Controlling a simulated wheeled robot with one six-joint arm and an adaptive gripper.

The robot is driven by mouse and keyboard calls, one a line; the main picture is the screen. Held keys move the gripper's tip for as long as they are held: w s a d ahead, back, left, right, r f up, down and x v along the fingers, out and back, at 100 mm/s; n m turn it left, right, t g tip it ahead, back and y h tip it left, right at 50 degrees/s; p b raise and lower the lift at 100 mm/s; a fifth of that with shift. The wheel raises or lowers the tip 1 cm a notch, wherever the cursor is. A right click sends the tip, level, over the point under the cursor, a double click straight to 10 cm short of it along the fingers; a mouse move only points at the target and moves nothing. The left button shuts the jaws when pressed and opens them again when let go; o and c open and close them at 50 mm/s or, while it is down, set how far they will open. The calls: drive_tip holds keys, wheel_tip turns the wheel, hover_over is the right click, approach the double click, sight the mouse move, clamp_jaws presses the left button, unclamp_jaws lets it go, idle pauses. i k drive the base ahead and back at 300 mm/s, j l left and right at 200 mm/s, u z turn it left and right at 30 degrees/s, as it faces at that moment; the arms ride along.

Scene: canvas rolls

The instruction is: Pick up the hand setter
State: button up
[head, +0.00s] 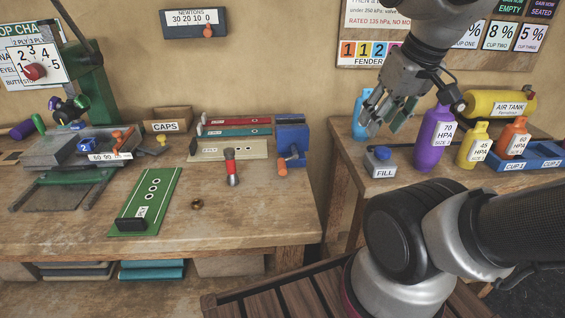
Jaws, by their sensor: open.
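A short upright tool with a dark top and red body (232,168) stands on the left workbench (260,215), in front of a cream strip. It looks like the hand setter, but I cannot be sure, as it carries no readable label. My gripper (390,117) is open and hangs high at the right, over the second table. It is well to the right of the red tool and apart from it. Nothing shows between its fingers. It partly hides a light blue bottle (361,112).
A green board (163,190), a small brass piece (197,204) and a blue block with an orange-handled tool (292,135) lie around the red tool. A purple bottle (432,145) and a FILL box (382,163) stand close to my gripper. A gap separates the two tables.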

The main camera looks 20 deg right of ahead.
sight(228, 153)
drive_tip(key=l+u, duration=0.15)
drive_tip(key=l, duration=0.3)
drive_tip(key=k+l+u, duration=0.2)
drive_tip(key=l, duration=0.25)
drive_tip(key=k+l+u, duration=0.15)
drive_tip(key=l, duration=0.3)
drive_tip(key=i, duration=0.05)
